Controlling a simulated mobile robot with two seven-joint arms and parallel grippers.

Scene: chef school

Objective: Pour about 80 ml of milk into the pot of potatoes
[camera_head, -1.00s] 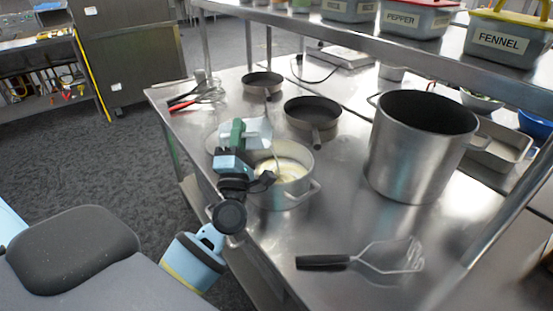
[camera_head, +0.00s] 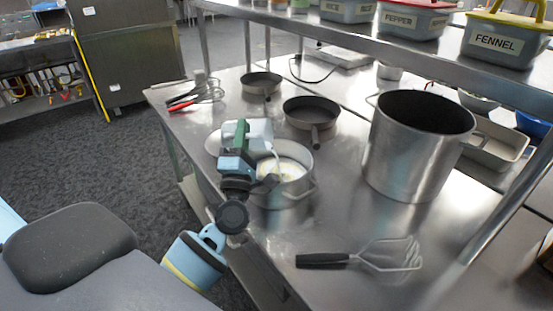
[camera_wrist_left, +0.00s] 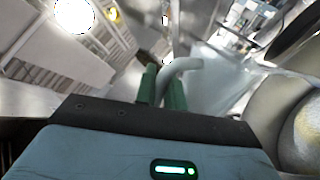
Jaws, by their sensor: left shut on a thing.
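My left gripper (camera_head: 240,132) is shut on the handle of a pale, see-through jug (camera_head: 261,131), held over the left rim of a metal pot (camera_head: 290,199). In the left wrist view, the green fingers (camera_wrist_left: 162,88) clamp the jug's curved handle (camera_wrist_left: 182,66). A thin pale streak runs down from the jug's right side towards the pot. Creamy white and yellowish contents (camera_head: 290,170) show in the pot; separate potatoes cannot be made out. My gripper and wrist hide the pot's left side. My right gripper is not in view.
A tall stockpot (camera_head: 418,150) stands right of the pot. Two dark pans (camera_head: 311,112) sit behind it, with a whisk (camera_head: 208,92) at the back left. A shelf with labelled tubs (camera_head: 497,42) runs above the bench.

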